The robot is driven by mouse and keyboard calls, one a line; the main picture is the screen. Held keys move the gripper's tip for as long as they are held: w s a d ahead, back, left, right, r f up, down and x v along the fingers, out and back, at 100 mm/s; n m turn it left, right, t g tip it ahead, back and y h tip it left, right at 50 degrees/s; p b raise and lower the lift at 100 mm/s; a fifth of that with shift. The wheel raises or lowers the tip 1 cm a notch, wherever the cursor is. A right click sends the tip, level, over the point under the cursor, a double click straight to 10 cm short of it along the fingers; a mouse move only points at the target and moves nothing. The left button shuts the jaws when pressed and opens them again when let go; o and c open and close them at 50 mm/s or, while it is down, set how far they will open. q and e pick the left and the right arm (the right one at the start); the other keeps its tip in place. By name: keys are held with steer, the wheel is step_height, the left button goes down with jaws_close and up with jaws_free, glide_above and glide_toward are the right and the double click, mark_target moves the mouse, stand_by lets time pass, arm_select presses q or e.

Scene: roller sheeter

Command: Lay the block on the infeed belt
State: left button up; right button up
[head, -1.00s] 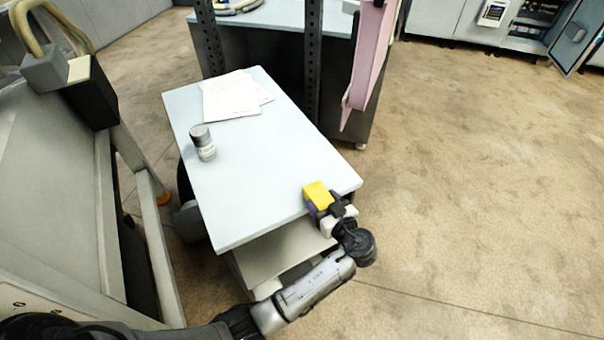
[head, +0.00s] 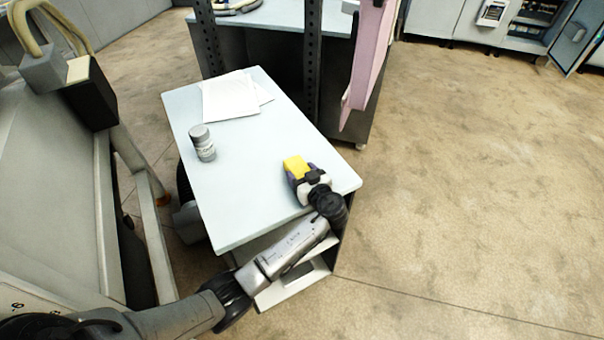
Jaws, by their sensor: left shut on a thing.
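A yellow block (head: 295,166) is held in my left gripper (head: 301,174), over the front right part of the light blue table top. The gripper is shut on the block, with a purple finger showing on each side. I cannot tell how far the block is above the table top. No infeed belt can be made out with certainty. My right gripper is not in view.
The light blue table (head: 235,190) carries a grey jar (head: 202,143) and white papers (head: 231,97). Dark posts (head: 312,70) and a pink panel (head: 366,65) stand behind it. A large grey machine (head: 45,200) is at the left. The floor at right is clear.

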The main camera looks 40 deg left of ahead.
arm_select(q)
steer(key=shift+d+f, duration=0.1)
steer(key=shift+f, duration=0.1)
steer(key=o, duration=1.1)
steer(key=shift+c, duration=0.2)
steer(key=shift+p, duration=0.3)
steer(key=v, duration=1.3)
steer(key=shift+d, duration=0.4)
